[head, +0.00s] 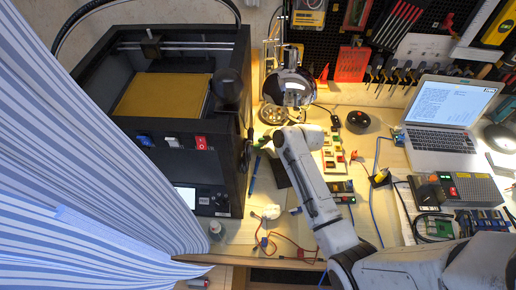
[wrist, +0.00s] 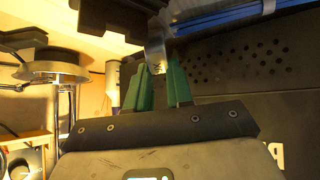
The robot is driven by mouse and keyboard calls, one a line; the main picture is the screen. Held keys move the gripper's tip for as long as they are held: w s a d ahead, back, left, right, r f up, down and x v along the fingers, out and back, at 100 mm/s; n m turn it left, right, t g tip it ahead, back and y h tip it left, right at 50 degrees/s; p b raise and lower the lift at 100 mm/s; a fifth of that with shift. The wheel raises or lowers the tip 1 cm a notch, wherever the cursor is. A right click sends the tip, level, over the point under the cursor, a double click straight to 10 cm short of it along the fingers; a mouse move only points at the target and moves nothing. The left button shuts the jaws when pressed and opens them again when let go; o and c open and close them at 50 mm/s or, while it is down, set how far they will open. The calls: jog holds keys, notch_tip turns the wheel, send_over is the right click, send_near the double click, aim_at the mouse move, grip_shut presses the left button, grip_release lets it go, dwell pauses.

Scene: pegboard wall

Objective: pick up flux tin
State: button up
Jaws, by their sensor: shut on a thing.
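My gripper (head: 262,142) is beside the right side of the black 3D printer in the head view, near the foot of the lamp. Its two green fingers (wrist: 161,80) point away from the camera in the wrist view. They are shut on a small shiny metallic thing (wrist: 157,58), which I take to be the flux tin. Only part of it shows between the fingertips, and no label can be read. In the head view the tin cannot be made out at my gripper.
The black printer (head: 236,180) stands close on the left of my gripper. A chrome lamp (head: 288,88) stands just behind it. A laptop (head: 440,138) and a power supply (head: 470,188) are at the right. Red cables (head: 290,243) lie near the front edge.

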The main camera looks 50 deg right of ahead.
grip_shut()
jog(key=shift+r, duration=0.15)
jog(key=shift+r, duration=0.55)
jog(key=s+d+f+b+v, duration=0.1)
jog(key=b+v, duration=0.1)
jog(key=v, duration=1.6)
jog(key=shift+d, duration=0.25)
